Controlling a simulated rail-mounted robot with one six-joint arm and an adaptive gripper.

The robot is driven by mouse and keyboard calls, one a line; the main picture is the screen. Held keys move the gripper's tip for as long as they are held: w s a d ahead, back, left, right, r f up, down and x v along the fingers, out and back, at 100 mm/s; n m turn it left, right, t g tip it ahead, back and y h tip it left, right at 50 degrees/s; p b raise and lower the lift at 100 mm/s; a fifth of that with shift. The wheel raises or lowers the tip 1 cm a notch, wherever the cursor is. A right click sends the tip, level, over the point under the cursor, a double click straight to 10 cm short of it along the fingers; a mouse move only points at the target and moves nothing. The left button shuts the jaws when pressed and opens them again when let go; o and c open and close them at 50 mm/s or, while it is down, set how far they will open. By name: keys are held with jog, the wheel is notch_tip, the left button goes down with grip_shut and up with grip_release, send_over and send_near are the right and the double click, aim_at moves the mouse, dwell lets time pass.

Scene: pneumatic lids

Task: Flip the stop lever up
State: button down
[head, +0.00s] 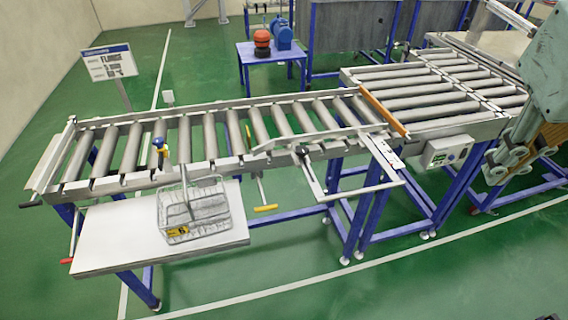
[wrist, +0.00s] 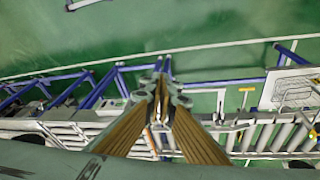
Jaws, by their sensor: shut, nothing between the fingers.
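A lever with a yellow grip (head: 265,208) hangs below the front rail of the roller conveyor; a yellow T-shaped handle also shows in the wrist view (wrist: 246,91). I cannot tell for certain which is the stop lever. My gripper (head: 493,170) is at the far right, well away from these handles. Its brown-padded fingers meet at the tips (wrist: 161,92), shut and empty.
A wire basket (head: 192,212) stands on a white shelf (head: 110,244) at the front left. A hinged frame (head: 345,192) juts out from the conveyor's front. A control box (head: 448,151) sits near my gripper. The green floor in front is clear.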

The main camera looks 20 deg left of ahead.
jog(key=w+a+f+n+g+p, duration=0.1)
jog(key=w+a+f+n+p, duration=0.3)
jog(key=w+a, duration=0.45)
jog(key=w+a+f+n+g+p, duration=0.2)
jog(key=w+a+n, duration=0.45)
jog(key=a, duration=0.35)
jog(key=n+g+p, duration=0.3)
jog(key=n+p, duration=0.5)
jog(key=n, duration=0.3)
send_over(265, 206)
jog(key=w+a, duration=0.1)
jog(key=w, duration=0.2)
jog(key=w+f+x, duration=0.1)
jog(key=w+x, duration=0.2)
jog(key=x, duration=1.1)
jog(key=shift+a+h, duration=0.3)
jog(key=shift+a, duration=0.1)
jog(key=shift+f, duration=0.1)
jog(key=shift+p+x, duration=0.3)
jog(key=shift+x, duration=6.6)
jog(key=shift+w, duration=0.2)
jog(key=shift+s+f, duration=0.1)
jog(key=shift+f, duration=0.05)
